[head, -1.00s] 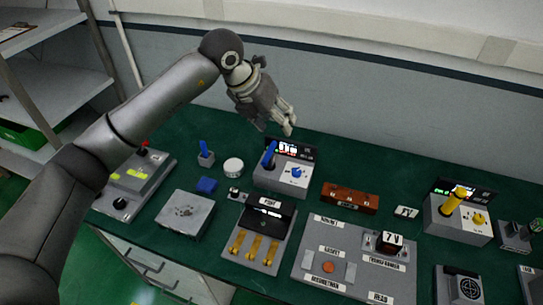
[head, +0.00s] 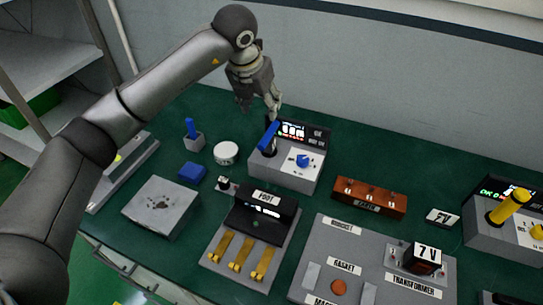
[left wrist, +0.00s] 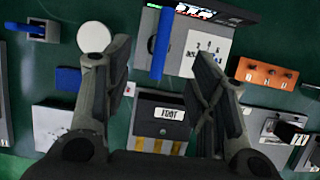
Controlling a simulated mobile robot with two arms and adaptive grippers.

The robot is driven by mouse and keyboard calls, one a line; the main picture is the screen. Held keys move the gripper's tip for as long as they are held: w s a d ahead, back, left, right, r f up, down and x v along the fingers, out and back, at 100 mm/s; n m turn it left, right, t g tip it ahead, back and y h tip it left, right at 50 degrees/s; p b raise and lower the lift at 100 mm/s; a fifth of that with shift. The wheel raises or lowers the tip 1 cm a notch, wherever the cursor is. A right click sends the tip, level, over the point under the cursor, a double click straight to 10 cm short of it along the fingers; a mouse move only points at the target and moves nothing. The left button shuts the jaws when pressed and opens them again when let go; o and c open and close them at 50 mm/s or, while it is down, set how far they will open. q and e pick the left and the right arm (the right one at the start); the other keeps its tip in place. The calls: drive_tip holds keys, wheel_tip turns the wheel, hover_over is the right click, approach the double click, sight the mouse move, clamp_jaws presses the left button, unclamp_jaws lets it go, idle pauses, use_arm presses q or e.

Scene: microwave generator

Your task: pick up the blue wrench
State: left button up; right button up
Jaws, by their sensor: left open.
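In the left wrist view the blue bar (left wrist: 161,44) shows as a long strip between the fingers, farther ahead. My left gripper (head: 262,108) points down just above and behind the bar, and I see no contact. In the left wrist view its two fingers (left wrist: 163,72) are spread wide with nothing between the tips. My right gripper is not in view.
A second blue stick (head: 190,127) stands in a small grey holder at the left. A white round lid (head: 226,153), a blue block (head: 192,173), a grey box with a black panel (head: 263,214) and a brown terminal block (head: 369,197) surround the display box. Green bench shows between them.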

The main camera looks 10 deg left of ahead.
use_arm(q)
drive_tip(key=b, duration=0.3)
approach(267, 134)
drive_tip(key=shift+x, duration=0.95)
drive_tip(key=p+x, duration=0.1)
drive_tip(key=x, duration=0.4)
drive_tip(key=shift+w+a+f, duration=0.15)
drive_tip(key=shift+w, duration=0.05)
drive_tip(key=shift+w+f+p, duration=0.15)
drive_tip(key=shift+f+p, duration=0.4)
drive_tip(key=shift+p, duration=0.1)
drive_tip(key=x, duration=0.1)
drive_tip(key=p+x, duration=0.1)
drive_tip(key=x, duration=0.1)
drive_tip(key=shift+d+f, duration=0.25)
drive_tip(key=shift+d, duration=0.05)
drive_tip(key=shift+w+f, duration=0.15)
drive_tip(key=shift+f, duration=0.2)
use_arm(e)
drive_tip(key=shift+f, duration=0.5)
use_arm(q)
drive_tip(key=shift+c, duration=0.3)
drive_tip(key=c, duration=0.9)
clamp_jaws()
